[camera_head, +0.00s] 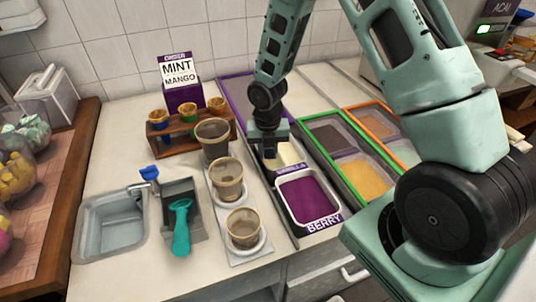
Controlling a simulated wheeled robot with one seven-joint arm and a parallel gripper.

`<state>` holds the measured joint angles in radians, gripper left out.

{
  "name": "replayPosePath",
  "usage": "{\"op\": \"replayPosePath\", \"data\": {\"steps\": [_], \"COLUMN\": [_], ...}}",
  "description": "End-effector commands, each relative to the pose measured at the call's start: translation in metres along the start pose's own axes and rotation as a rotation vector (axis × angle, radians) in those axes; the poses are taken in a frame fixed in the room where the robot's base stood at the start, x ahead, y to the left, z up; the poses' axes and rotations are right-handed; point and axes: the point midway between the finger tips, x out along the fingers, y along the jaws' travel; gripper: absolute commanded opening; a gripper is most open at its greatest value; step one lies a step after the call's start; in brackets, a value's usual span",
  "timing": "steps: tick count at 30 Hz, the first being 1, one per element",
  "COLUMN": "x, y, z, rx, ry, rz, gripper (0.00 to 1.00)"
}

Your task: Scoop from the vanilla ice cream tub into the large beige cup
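The vanilla tub (289,153) holds pale cream ice cream and is labelled VANILLA. It sits behind the purple berry tub (308,197), and my arm partly covers it. Three translucent beige cups stand in a column to the left. The rear one (213,140) looks the tallest; the middle cup (227,180) and front cup (243,229) look shorter. My gripper (270,157) points down at the left edge of the vanilla tub, right of the rear cup. Its fingertips are small and dark, so I cannot tell its opening or any contact. A teal scoop (181,226) rests in a grey holder.
A metal sink (112,224) with a blue-handled tap is at the left. A wooden cone rack (183,138) and the MINT MANGO sign (180,72) stand behind. Green-framed (327,158) and orange-framed topping trays (393,117) lie to the right. My arm covers the right side.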

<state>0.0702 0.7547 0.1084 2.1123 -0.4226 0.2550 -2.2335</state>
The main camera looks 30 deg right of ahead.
Motion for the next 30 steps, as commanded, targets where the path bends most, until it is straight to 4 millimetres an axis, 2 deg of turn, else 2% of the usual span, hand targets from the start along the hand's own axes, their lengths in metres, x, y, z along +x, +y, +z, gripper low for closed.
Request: {"op": "replayPosePath", "data": {"steps": [15, 18, 30], "x": [0.004, -0.01, -0.036], "y": [0.001, 0.0, -0.002], "z": [-0.005, -0.005, -0.011], "rx": [-0.001, 0.001, 0.001], "ry": [-0.104, -0.102, -0.099], "rz": [0.002, 0.002, 0.001], "gripper": [0.0, 0.0, 0.0]}}
